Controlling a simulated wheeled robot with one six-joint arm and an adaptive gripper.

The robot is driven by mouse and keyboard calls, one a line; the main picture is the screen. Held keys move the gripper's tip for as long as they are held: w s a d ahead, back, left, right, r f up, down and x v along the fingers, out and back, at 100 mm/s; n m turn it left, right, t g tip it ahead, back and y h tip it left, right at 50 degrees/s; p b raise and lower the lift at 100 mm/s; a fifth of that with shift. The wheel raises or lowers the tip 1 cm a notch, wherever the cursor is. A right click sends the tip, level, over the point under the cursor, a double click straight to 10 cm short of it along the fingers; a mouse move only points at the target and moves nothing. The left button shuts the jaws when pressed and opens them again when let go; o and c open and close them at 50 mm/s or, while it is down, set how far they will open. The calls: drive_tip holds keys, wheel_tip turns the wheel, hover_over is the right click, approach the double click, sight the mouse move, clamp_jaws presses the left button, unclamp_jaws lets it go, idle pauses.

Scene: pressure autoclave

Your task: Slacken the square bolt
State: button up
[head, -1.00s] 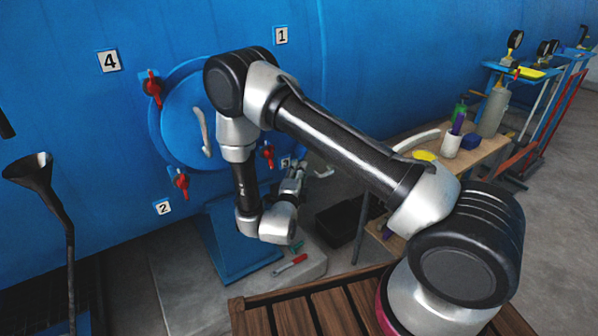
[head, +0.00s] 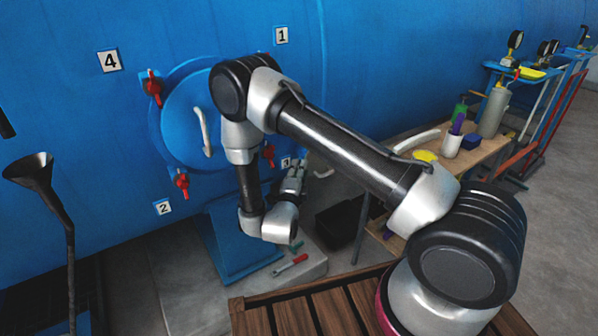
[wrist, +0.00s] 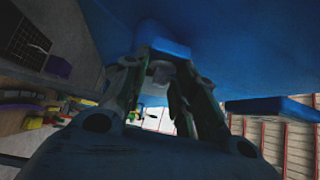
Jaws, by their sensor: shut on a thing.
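My gripper (head: 296,172) reaches up in the head view beside plate 3, near the lower right of the round blue door (head: 182,122). In the wrist view my gripper (wrist: 162,72) has both fingers closed around a small grey piece, which I take for the square bolt (wrist: 160,73). It sits just under a blue block (wrist: 163,40) on the blue vessel. The fingers hide its sides, so its exact shape and turn cannot be told. In the head view the bolt is too small or hidden to make out.
Red clamps (head: 153,87) ring the door, which has a pale handle (head: 205,130). A wooden bench (head: 470,160) with bottles stands at right.

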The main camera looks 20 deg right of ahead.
drive_tip(key=shift+d+f+n+t, duration=0.1)
drive_tip(key=shift+f+n+t, duration=0.05)
drive_tip(key=shift+n+t, duration=0.9)
drive_tip(key=shift+f+n+t, duration=0.1)
drive_tip(key=shift+n+t, duration=0.75)
drive_tip(key=shift+n, duration=0.4)
drive_tip(key=o, duration=0.7)
